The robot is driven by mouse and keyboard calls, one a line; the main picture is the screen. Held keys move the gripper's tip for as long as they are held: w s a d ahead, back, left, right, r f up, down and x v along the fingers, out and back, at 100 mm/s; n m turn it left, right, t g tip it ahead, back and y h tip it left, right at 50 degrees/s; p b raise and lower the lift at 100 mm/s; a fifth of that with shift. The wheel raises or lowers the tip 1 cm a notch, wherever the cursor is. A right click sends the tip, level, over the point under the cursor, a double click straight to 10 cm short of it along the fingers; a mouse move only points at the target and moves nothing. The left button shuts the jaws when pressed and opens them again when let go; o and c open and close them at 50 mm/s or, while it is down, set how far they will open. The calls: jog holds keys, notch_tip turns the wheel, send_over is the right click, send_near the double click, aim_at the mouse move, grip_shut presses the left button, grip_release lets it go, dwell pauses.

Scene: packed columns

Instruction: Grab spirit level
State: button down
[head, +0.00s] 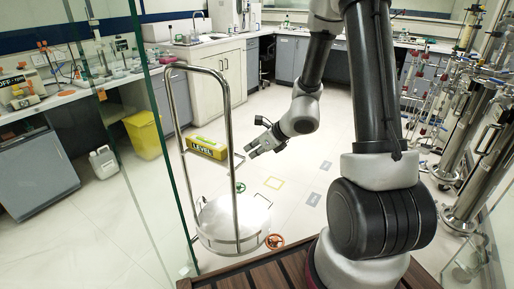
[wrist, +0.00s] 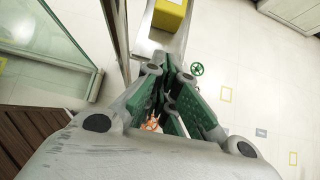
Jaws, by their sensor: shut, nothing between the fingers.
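The spirit level (head: 204,147) is a yellow bar with "LEVEL" in dark letters on its side. In the head view it lies beyond the steel hoop rail, left of my gripper. A yellow block that looks like it shows at the top of the wrist view (wrist: 172,14), on or above a pale metal surface. My gripper (head: 251,149) is shut and empty, apart from the level and to its right. In the wrist view its green-sided fingers (wrist: 170,75) come together below the yellow block.
A steel hoop rail (head: 229,110) stands over a round metal drum (head: 232,222) at front left. A glass panel edge (head: 150,110) is left of it. A green valve wheel (head: 240,187) and an orange one (head: 274,241) are near the drum. Open floor (head: 300,150) lies right.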

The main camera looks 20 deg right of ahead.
aim_at(225, 149)
jog(key=x, duration=0.6)
jog(key=w+a, duration=0.2)
jog(key=shift+w, duration=0.35)
jog(key=shift+w+a, duration=0.25)
jog(key=shift+w, duration=0.05)
jog(key=shift+w+a, duration=0.65)
jog(key=shift+w, duration=0.2)
jog(key=shift+w+a, duration=0.6)
jog(key=shift+w, duration=0.3)
